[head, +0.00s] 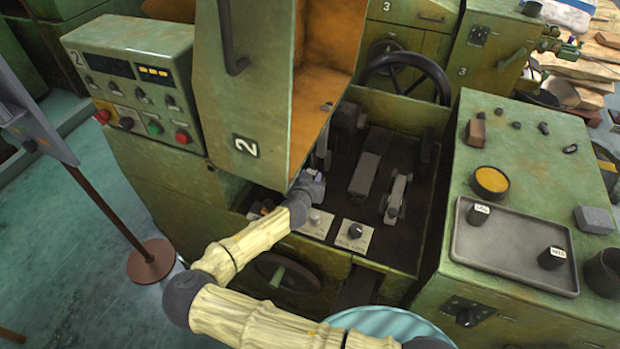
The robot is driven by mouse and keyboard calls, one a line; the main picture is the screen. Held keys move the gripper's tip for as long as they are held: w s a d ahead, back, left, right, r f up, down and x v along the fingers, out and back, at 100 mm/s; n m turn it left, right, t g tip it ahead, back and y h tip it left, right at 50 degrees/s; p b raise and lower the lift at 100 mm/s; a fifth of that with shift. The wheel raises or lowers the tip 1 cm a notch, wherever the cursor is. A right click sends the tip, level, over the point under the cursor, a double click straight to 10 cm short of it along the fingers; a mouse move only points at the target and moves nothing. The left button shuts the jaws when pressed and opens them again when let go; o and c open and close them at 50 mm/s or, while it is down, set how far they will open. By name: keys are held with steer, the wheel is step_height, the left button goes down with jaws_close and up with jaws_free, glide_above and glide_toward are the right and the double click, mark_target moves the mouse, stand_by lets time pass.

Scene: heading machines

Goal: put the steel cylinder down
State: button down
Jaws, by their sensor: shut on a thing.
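My gripper (317,172) is at the end of my pale-sleeved arm, inside the open bay of the green machine marked 2 (120,160). It is beside the lower edge of the raised orange-lined guard. The gripper is small in view and partly hidden by its own wrist and the guard edge. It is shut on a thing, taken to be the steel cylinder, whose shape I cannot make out. The dark bay floor (345,195) around it holds grey steel blocks and slides (368,165).
Two labelled cards with knobs (352,236) lie at the bay's front. On the right cabinet, a grey tray (515,268) holds two dark tagged cylinders (478,214). A yellow-topped round pot (490,182) and small parts stand behind it. The guard (240,90) overhangs the bay's left side.

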steer(key=shift+s+f, duration=0.1)
steer(key=shift+f, duration=0.25)
steer(key=c, duration=0.9)
jaws_free()
steer(key=shift+f, duration=0.15)
steer(key=shift+c, duration=0.2)
steer(key=shift+r+p, duration=0.65)
steer(key=shift+p, duration=0.15)
steer(key=b+v, duration=0.1)
steer(key=v, duration=1.1)
steer(key=shift+r+b, duration=0.25)
steer(key=shift+b, duration=0.15)
